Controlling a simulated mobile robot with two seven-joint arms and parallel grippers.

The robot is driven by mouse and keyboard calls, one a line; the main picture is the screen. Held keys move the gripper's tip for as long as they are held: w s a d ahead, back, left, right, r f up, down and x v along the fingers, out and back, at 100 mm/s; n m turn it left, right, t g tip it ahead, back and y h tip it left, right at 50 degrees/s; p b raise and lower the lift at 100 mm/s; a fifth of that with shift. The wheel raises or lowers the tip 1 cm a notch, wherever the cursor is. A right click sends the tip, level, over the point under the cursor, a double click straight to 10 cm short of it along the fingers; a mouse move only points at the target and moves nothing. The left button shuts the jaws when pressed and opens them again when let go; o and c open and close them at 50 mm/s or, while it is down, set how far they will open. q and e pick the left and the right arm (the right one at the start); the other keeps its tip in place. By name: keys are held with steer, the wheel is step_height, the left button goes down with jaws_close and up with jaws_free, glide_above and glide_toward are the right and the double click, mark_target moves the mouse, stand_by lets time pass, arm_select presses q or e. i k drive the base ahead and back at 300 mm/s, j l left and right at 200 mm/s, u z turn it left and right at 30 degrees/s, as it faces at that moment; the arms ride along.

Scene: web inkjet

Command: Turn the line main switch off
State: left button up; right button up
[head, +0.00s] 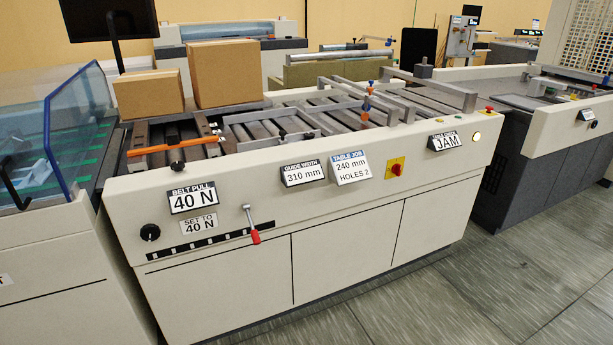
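A red switch knob (396,169) sits on a square yellow plate on the cream front panel of the middle machine, right of the "TABLE JOB 240 mm HOLES 2" sign (350,167). It looks like a main switch, but no label naming it is readable. Its handle position is too small to tell. Neither of my grippers is in view, and nothing touches the knob.
The same panel holds a black knob (150,232), a red-handled lever (252,225), a "BELT PULL 40 N" sign (193,197), a "JAM" sign (444,141) and a lit round button (477,136). Two cardboard boxes stand on top. Grey floor (520,270) in front is clear.

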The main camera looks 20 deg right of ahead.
mark_target(397, 167)
steer(key=z, duration=1.4)
steer(key=i+l+u, duration=0.2)
steer(key=i, duration=0.4)
steer(key=i+l+u, duration=0.15)
steer(key=i, duration=0.45)
steer(key=i+l+u, duration=0.2)
steer(key=i, duration=0.35)
steer(key=i+l+u, duration=0.2)
steer(key=i+l, duration=0.25)
steer(key=i, duration=0.1)
